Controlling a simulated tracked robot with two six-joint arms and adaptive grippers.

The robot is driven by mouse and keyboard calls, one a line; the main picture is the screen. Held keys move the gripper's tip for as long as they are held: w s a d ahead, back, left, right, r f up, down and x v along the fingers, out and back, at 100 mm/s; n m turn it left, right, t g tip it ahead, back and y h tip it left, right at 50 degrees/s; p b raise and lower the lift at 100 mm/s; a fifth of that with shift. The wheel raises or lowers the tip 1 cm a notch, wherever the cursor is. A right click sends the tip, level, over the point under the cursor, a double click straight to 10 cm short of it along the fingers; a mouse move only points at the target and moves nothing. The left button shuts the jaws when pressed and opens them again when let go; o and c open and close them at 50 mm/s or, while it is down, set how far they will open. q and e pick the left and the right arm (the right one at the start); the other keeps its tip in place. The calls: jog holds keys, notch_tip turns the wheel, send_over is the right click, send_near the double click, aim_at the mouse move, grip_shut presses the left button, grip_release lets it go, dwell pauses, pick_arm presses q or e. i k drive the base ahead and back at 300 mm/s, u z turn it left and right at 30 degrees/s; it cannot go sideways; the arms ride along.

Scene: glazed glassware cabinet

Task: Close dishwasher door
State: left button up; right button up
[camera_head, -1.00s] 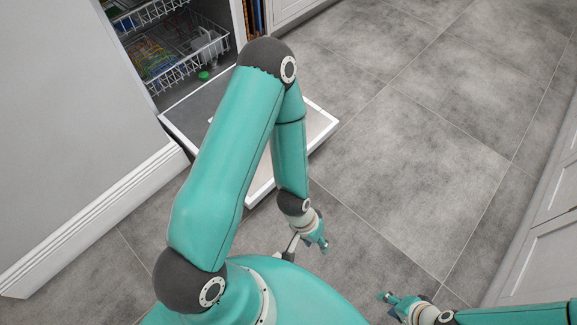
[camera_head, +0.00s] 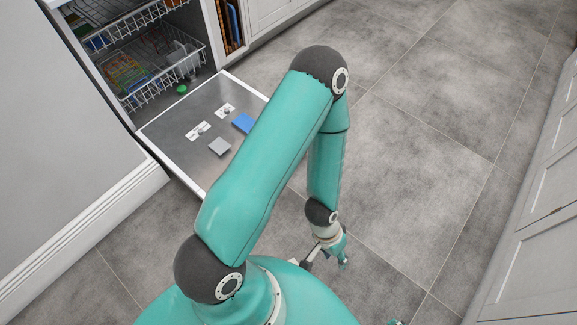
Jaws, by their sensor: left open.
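The dishwasher door (camera_head: 178,112) lies folded down, open and low over the floor, at the left. Its inner face is grey with a white edge, and my left arm covers its right part. The dishwasher (camera_head: 150,60) behind it is open, with two white wire racks inside. My left gripper (camera_head: 342,260) hangs over the floor at the lower middle, right of the door and apart from it. It is open and holds nothing that I can see. Of my right gripper only a small teal tip (camera_head: 395,322) shows at the bottom edge.
A grey wall panel (camera_head: 60,130) with a white skirting (camera_head: 90,225) stands left of the door. White cabinets (camera_head: 530,230) line the right side. A narrow compartment with brown and blue items (camera_head: 232,22) is beside the dishwasher. The tiled floor (camera_head: 420,130) between is clear.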

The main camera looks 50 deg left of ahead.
aim_at(172, 136)
jog(key=z, duration=0.05)
jog(key=i, duration=1.15)
jog(key=u, duration=3)
jog(key=i, duration=0.5)
jog(key=z, duration=0.05)
